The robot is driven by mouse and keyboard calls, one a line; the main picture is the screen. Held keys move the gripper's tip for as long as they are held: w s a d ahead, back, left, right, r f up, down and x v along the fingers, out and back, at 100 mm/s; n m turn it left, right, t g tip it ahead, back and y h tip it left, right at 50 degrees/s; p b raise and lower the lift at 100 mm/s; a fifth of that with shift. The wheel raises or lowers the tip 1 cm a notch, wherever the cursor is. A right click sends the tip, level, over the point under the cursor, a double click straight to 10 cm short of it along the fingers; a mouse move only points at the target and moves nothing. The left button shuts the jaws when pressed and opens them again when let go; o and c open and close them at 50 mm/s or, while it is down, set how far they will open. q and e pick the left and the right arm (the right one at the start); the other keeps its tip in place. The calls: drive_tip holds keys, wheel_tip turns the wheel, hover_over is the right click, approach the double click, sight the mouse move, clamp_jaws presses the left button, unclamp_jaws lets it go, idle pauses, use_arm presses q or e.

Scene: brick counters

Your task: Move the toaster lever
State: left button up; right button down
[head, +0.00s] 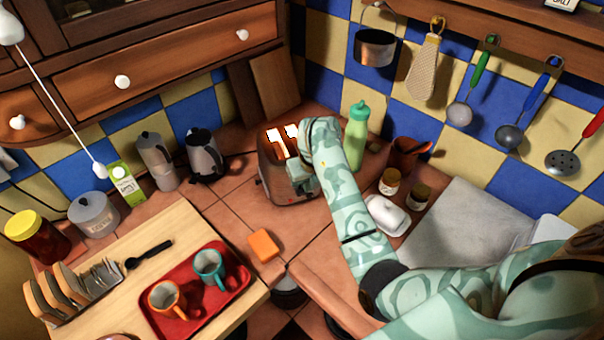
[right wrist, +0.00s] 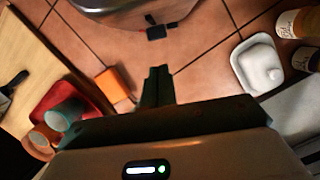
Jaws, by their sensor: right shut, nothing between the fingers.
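The toaster (head: 273,182) stands on the tiled counter in the head view, with glowing slots on top. My right arm reaches over its right side, and my right gripper (head: 302,184) is beside that side, hiding much of it. In the right wrist view the toaster's metal edge (right wrist: 125,6) shows at the top, with the dark lever (right wrist: 156,32) sticking out from it. My right gripper (right wrist: 158,84) is shut and empty, its fingertips a little below the lever in the picture, apparently apart from it. My left gripper is not in view.
An orange sponge (head: 263,245) lies on the counter in front of the toaster. A green bottle (head: 357,135) stands to its right and a kettle (head: 204,156) to its left. A white butter dish (head: 387,215) is right of my arm. A red tray (head: 183,325) holds two cups.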

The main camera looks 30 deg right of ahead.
drive_tip(key=p+v, duration=0.4)
drive_tip(key=v, duration=0.8)
drive_tip(key=shift+s+a, duration=0.1)
drive_tip(key=shift+a, duration=0.05)
